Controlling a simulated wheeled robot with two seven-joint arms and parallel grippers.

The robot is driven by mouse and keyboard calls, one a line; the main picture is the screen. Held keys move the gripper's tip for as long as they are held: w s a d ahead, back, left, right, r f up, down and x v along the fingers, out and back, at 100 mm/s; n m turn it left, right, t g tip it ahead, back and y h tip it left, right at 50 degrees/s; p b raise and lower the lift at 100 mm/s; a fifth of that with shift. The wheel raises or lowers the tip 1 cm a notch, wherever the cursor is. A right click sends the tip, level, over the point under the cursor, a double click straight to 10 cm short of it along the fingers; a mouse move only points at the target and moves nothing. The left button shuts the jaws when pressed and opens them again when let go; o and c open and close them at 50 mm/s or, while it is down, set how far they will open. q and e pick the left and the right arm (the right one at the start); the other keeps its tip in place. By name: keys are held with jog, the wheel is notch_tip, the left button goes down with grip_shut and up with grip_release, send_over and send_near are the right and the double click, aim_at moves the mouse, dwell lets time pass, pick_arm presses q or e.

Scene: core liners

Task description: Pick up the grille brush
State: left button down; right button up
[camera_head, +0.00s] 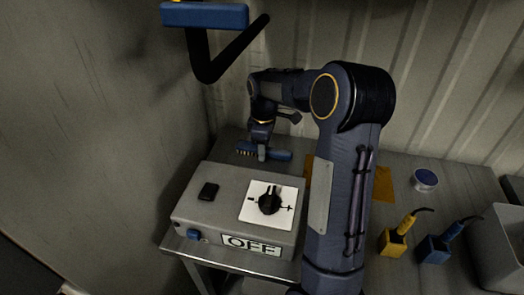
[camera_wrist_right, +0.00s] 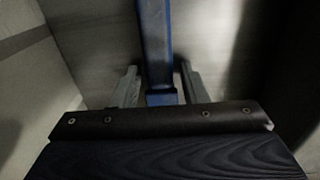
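The grille brush (camera_head: 279,155) has a blue handle and pale bristles at its left end. In the head view it is just behind the grey box, at the back left of the table. My right gripper (camera_head: 262,154) points down at it, with a finger in front of the handle. In the right wrist view the blue handle (camera_wrist_right: 156,45) runs between the two fingers of my right gripper (camera_wrist_right: 160,84). Narrow gaps seem to show on both sides, so the fingers look open around it. I cannot tell whether the brush touches the table. My left gripper is not in view.
The grey box (camera_head: 222,211) with a black knob (camera_head: 270,201) and an OFF label stands in front. Yellow (camera_head: 393,243) and blue (camera_head: 436,249) holders, a round tin (camera_head: 425,180) and a grey bin (camera_head: 500,250) are at right. A wall rises close at left.

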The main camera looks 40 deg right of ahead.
jog(key=c, duration=0.8)
jog(key=shift+r, duration=0.15)
jog(key=shift+r, duration=0.25)
notch_tip(320, 180, up, 2)
jog(key=shift+w+r, duration=0.1)
jog(key=s+a+r, duration=0.2)
jog(key=a+r, duration=0.1)
jog(key=a, duration=0.1)
jog(key=s+a+r, duration=0.1)
jog(key=a+r, duration=0.2)
jog(key=a, duration=0.1)
jog(key=s+a+r, duration=0.2)
jog(key=a+r, duration=0.2)
jog(key=a, duration=0.1)
jog(key=shift+s+p, duration=0.35)
jog(key=shift+p, duration=0.05)
